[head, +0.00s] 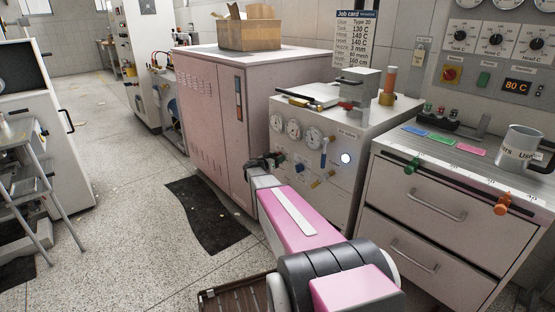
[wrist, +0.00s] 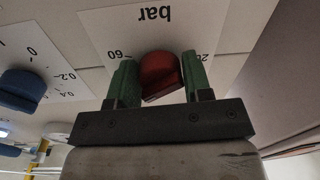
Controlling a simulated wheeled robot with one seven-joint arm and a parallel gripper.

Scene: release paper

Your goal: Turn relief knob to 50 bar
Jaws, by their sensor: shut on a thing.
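In the wrist view, which is upside down, a red relief knob (wrist: 160,76) sits on a white scale plate (wrist: 110,30) reading "bar", with 60 at the left and a partly covered 20 at the right. My gripper (wrist: 160,82) has one green finger on each side of the knob and is shut on it. The fingers hide part of the scale, and I cannot tell which value the knob points to. In the head view my gripper (head: 270,162) is at the left of the front panel of a white machine (head: 345,130); the red knob is hidden there.
A blue knob (wrist: 22,90) with its own scale is beside the red one. Several round gauges (head: 292,129) sit above the panel knobs. A tall cabinet (head: 205,110) stands left of the machine, and a drawer unit (head: 440,215) stands right. Open floor lies left, with a dark mat (head: 207,215).

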